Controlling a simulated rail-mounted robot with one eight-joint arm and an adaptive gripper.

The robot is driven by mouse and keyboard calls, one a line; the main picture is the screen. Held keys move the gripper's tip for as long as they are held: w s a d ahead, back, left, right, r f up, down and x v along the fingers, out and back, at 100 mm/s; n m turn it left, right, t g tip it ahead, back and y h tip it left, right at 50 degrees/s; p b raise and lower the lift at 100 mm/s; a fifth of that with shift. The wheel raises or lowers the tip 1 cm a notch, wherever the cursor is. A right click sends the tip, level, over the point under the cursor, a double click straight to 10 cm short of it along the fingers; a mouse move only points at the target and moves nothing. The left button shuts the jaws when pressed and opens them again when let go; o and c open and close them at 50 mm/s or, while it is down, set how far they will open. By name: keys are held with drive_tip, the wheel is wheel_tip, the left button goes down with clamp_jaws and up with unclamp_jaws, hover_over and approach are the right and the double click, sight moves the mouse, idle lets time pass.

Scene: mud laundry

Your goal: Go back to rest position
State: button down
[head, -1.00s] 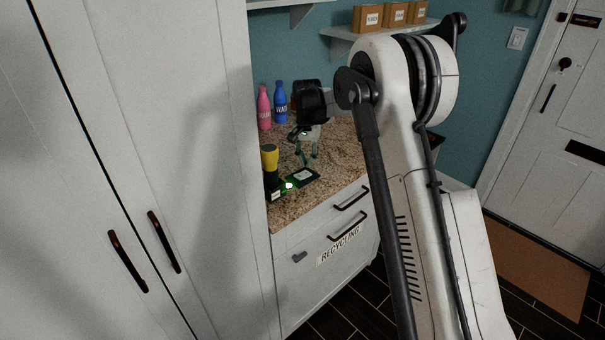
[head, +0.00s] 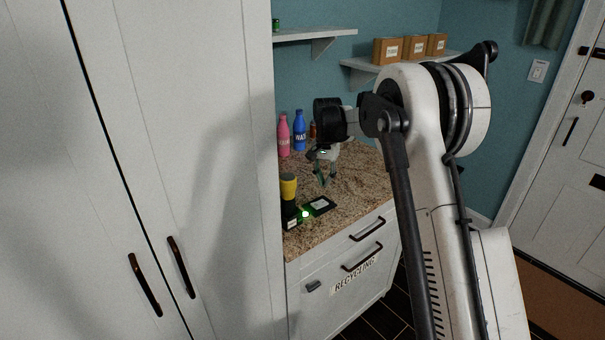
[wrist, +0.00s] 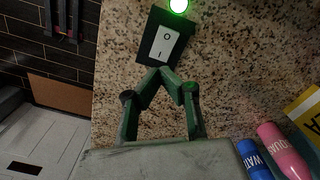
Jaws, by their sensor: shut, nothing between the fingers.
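My gripper (head: 325,181) hangs above the granite counter, pointing down, with its fingers together and nothing between them. In the wrist view the fingertips (wrist: 164,72) meet in front of a black switch plate with a white rocker (wrist: 161,45). The same switch plate (head: 320,206) lies on the counter in the head view, below and in front of my gripper. A green light (head: 305,214) glows beside it. The fingertips appear apart from the plate, though the exact gap is hard to tell.
Pink (head: 284,135) and blue (head: 299,131) bottles stand at the counter's back. Shelves with boxes (head: 387,51) are above. A tall white cabinet (head: 180,150) fills the left; a recycling drawer (head: 355,277) is below the counter.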

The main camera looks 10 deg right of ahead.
drive_tip(key=s+r+n+t+b, duration=0.1)
drive_tip(key=s+r+t, duration=0.1)
drive_tip(key=s+r, duration=0.75)
drive_tip(key=s+r+n+t+b, duration=0.15)
drive_tip(key=s+r, duration=0.45)
drive_tip(key=s, duration=0.6)
drive_tip(key=s+f+n+t, duration=0.1)
drive_tip(key=s+f+t, duration=0.1)
drive_tip(key=s, duration=1)
drive_tip(key=s+f+n+t+b, duration=0.1)
drive_tip(key=s+f, duration=0.3)
drive_tip(key=s, duration=0.8)
drive_tip(key=shift+s+n+t, duration=0.3)
drive_tip(key=shift+n+t, duration=0.05)
drive_tip(key=shift+n, duration=0.4)
